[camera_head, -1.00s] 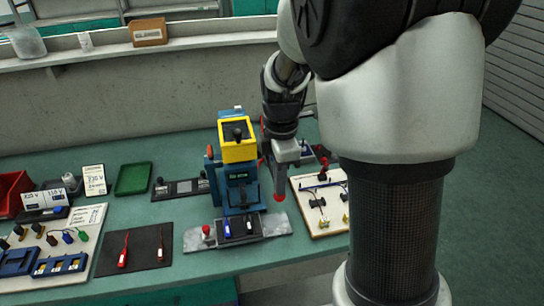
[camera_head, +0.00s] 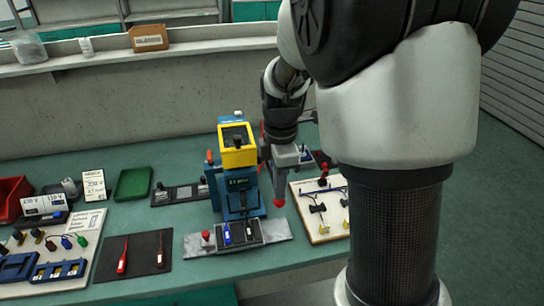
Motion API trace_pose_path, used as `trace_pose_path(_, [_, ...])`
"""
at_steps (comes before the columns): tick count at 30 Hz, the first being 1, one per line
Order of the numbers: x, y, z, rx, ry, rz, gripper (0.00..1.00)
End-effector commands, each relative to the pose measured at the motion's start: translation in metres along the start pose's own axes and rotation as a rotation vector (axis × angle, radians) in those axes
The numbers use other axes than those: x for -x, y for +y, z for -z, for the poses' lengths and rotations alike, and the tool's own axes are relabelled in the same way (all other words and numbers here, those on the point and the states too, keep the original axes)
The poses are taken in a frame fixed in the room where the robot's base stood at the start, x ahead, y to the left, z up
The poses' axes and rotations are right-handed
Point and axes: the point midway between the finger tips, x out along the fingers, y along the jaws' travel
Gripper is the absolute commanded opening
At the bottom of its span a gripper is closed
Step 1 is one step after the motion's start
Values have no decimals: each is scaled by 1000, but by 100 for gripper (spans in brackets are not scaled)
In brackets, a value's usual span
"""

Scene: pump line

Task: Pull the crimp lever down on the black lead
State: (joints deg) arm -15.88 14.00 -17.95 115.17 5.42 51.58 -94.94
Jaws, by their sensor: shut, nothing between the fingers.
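The crimp press (camera_head: 238,185) is blue with a yellow top and stands on the green bench. My gripper (camera_head: 279,190) is shut and empty, pointing down at the press's right side. A red knob (camera_head: 279,202), apparently the crimp lever's end, shows low at the fingertips. I cannot tell whether they touch, and the lever's shaft is hard to separate from my fingers. In the grey fixture at the press's front lie a black lead (camera_head: 249,232) and, left of it, a blue lead (camera_head: 227,235).
A red button (camera_head: 206,237) stands at the fixture's left. A pale board (camera_head: 320,212) with small parts lies close right of my gripper. A green tray (camera_head: 133,184) is farther left.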

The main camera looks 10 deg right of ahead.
Motion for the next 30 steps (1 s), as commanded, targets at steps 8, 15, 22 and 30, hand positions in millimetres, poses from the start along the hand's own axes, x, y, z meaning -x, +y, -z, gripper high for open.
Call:
trace_pose_path(8, [30, 5, 0, 0, 0, -1, 0])
trace_pose_path(15, [51, 9, 0, 0, 0, -1, 0])
trace_pose_path(22, [71, 12, 0, 0, 0, 0, 0])
trace_pose_path(30, [95, 16, 0, -1, 0, 0, 0])
